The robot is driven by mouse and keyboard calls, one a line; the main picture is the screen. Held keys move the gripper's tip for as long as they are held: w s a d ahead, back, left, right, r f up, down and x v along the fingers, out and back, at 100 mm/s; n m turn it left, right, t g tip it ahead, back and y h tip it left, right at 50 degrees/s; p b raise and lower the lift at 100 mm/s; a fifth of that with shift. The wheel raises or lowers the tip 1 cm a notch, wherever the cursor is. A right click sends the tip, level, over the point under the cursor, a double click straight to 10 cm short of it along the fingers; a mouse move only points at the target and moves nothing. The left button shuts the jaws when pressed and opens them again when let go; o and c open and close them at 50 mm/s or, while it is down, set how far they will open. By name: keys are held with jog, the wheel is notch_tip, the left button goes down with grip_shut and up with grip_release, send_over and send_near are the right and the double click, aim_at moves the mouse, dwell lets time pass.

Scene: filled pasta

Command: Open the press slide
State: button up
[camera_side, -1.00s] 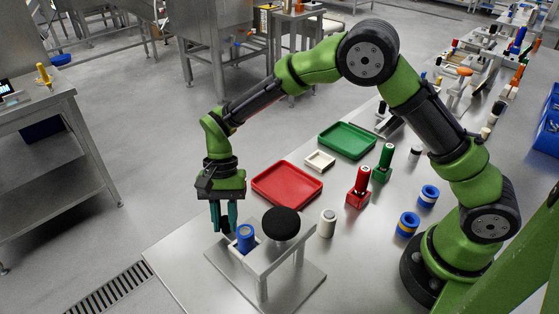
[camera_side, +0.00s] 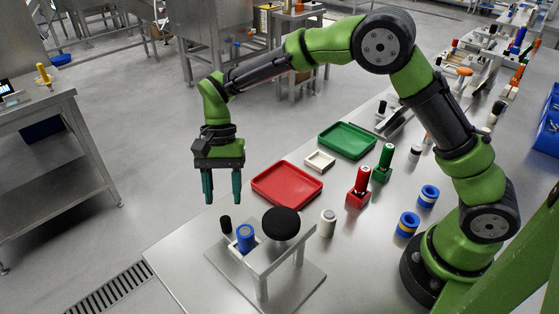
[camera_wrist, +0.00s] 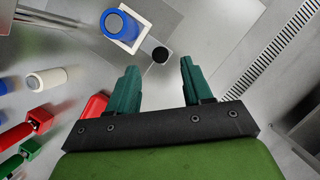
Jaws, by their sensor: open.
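The press (camera_side: 262,262) stands at the front of the table, a grey metal frame on a flat base plate with a round black knob (camera_side: 281,223) on top. Its slide (camera_side: 236,251) holds a blue cylinder with a grey top (camera_side: 245,238) and has a small black handle (camera_side: 226,224) at its outer end. In the wrist view the black handle (camera_wrist: 160,54) lies just beyond and between my fingertips, beside the blue cylinder (camera_wrist: 117,23). My gripper (camera_side: 222,202) is open and empty, above the handle and apart from it.
A red tray (camera_side: 287,184), a green tray (camera_side: 347,140) and a small cream tray (camera_side: 320,161) lie behind the press. A white cylinder (camera_side: 328,223) stands right of it.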

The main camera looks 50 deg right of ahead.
jog(key=v, duration=1)
jog(key=shift+r, duration=0.2)
jog(key=s+d+r+n+t, duration=0.2)
jog(key=s+d+t, duration=0.3)
jog(key=s, duration=0.5)
jog(key=s+d+r+n+t+h, duration=0.1)
jog(key=s+d+r+n+t, duration=0.2)
jog(key=s+d, duration=0.7)
jog(key=shift+s+r+t, duration=0.35)
jog(key=shift+r+t, duration=0.1)
jog(key=shift+t, duration=0.75)
